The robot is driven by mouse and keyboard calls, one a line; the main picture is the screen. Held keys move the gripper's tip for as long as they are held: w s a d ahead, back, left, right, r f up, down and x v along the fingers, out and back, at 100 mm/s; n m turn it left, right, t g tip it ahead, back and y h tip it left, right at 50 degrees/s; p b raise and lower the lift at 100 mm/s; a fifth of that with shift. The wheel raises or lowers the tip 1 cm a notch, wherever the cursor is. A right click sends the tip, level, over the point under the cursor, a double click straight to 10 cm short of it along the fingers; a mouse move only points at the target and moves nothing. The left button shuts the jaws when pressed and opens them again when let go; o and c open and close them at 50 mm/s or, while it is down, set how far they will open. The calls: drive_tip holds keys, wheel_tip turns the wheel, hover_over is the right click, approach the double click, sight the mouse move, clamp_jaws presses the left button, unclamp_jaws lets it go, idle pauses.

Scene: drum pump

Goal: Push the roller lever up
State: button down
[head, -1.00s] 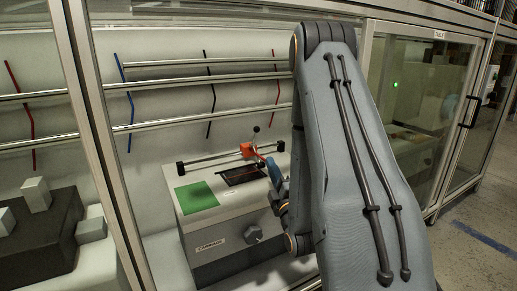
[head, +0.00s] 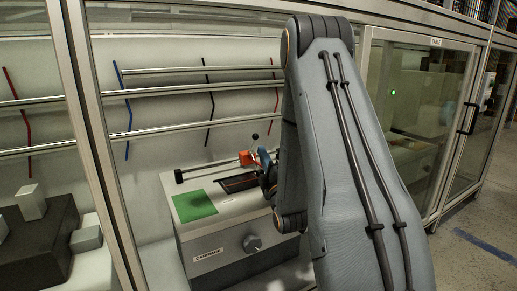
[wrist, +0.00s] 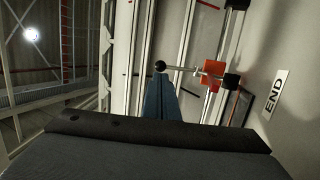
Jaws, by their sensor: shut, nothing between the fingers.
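The roller lever (head: 255,143) is a thin rod with a black ball knob (head: 255,136) at its end, on a red-orange block (head: 246,158) that sits on a rail above the grey machine. In the wrist view the rod runs from the black ball (wrist: 160,66) right to the red block (wrist: 213,74). My gripper (wrist: 160,80) shows blue-grey fingers that are shut and empty. Their tips lie right below the ball in that picture; I cannot tell if they touch it. In the head view my arm partly hides the gripper beside the lever.
The grey machine (head: 207,240) has a green patch (head: 194,206), a dark slot and a front knob (head: 252,243). Metal rails (head: 190,110) cross behind, and a cabinet frame post (head: 100,150) stands at left.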

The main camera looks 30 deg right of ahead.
sight(256, 139)
drive_tip(key=shift+b+x, duration=0.6)
drive_tip(key=shift+x, duration=1.95)
